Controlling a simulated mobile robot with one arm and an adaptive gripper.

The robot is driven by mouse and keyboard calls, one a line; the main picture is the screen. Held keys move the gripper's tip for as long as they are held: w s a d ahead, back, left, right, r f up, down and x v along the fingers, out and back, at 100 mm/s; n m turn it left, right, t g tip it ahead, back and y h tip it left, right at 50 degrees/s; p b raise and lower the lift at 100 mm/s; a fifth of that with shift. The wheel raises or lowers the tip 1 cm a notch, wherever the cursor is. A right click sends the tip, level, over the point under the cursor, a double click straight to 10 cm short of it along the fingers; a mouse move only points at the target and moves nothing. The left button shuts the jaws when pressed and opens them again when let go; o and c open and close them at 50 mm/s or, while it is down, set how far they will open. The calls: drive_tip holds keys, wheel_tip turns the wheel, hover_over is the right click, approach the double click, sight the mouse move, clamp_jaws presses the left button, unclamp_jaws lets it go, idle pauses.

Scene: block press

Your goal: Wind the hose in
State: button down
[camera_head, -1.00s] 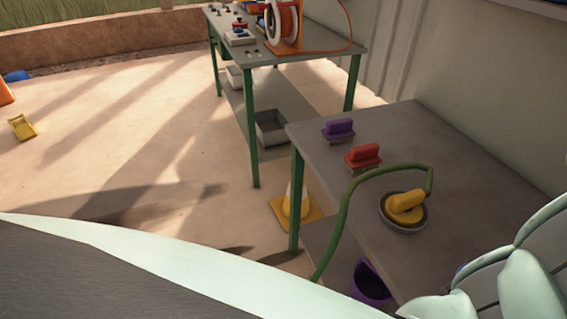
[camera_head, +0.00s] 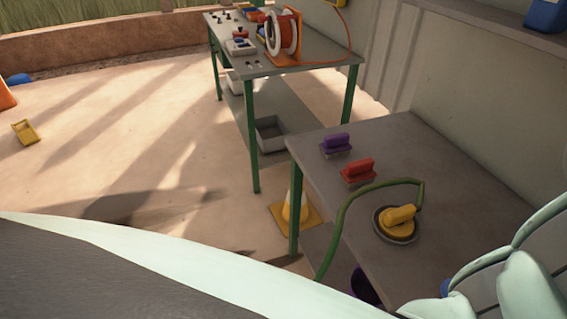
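An orange reel (camera_head: 283,36) with white-rimmed sides stands on the far table. An orange hose (camera_head: 335,60) runs from it along the tabletop to the right, then rises toward a yellow fitting (camera_head: 336,2) at the top edge. A second hose, green (camera_head: 345,207), climbs over the near table's left edge and arcs to a round grey dish holding a yellow handled piece (camera_head: 398,216). Its lower end is out of sight below the table.
The near table (camera_head: 470,200) also holds purple (camera_head: 336,141) and red (camera_head: 359,169) handled blocks. The far table (camera_head: 262,66) carries small items. Open sunlit floor (camera_head: 110,130) lies left.

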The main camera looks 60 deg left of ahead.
drive_tip(key=shift+a, duration=0.15)
drive_tip(key=c, duration=1.3)
unclamp_jaws()
drive_tip(key=o, duration=0.3)
drive_tip(key=shift+s+a+f, duration=0.1)
drive_tip(key=shift+s+a, duration=0.05)
drive_tip(key=shift+s, duration=0.05)
drive_tip(key=o, duration=0.5)
drive_tip(key=shift+d+v, duration=0.2)
drive_tip(key=shift+v, duration=5.75)
drive_tip(key=shift+o, duration=0.2)
